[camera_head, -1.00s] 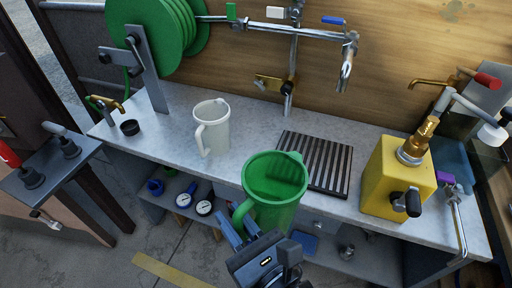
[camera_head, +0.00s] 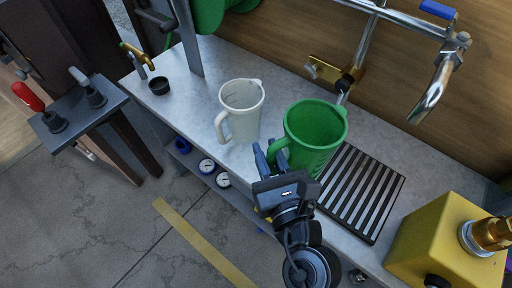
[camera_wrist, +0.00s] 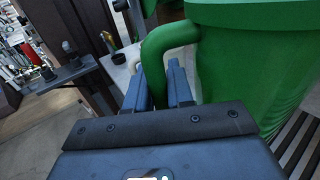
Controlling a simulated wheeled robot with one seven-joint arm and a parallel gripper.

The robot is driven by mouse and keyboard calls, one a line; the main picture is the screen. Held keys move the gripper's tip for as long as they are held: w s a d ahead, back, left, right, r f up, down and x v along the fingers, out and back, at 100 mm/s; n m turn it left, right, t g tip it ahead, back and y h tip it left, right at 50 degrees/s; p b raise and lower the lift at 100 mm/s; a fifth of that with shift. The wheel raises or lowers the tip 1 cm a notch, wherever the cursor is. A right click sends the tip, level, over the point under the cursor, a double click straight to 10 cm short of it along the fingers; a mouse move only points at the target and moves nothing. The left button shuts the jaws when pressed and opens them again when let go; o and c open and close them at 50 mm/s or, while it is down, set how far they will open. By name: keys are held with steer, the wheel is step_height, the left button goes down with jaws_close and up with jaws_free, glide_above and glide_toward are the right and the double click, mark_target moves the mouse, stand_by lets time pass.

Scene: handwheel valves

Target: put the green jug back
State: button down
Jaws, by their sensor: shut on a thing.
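The green jug (camera_head: 316,137) is upright over the metal counter in the head view, right of the white jug and by the left end of the black slotted grate. I cannot tell whether its base touches the counter. My gripper (camera_head: 269,160) is shut on the jug's handle, on the jug's left side. In the wrist view the green jug (camera_wrist: 258,65) fills the right side, and my gripper's fingers (camera_wrist: 168,88) close around the lower part of its handle.
The white jug (camera_head: 243,108) stands close on the left. The slotted grate (camera_head: 362,192) lies to the right, with a yellow block valve (camera_head: 449,252) beyond it. A bent metal spout (camera_head: 438,90) hangs at the upper right. A small black cup (camera_head: 157,88) sits far left.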

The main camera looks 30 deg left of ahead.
steer(key=a+f+b, duration=0.1)
steer(key=a+f, duration=0.1)
steer(key=f, duration=0.1)
steer(key=w+a+f+b, duration=0.1)
steer(key=a+f+b, duration=0.1)
steer(key=w+a+f+b, duration=0.1)
steer(key=a+f+b, duration=0.1)
steer(key=a+f, duration=0.1)
steer(key=shift+w+a+f, duration=0.1)
steer(key=shift+w+f, duration=0.15)
steer(key=shift+f, duration=0.05)
steer(key=shift+f, duration=0.15)
steer(key=c, duration=1)
jaws_free()
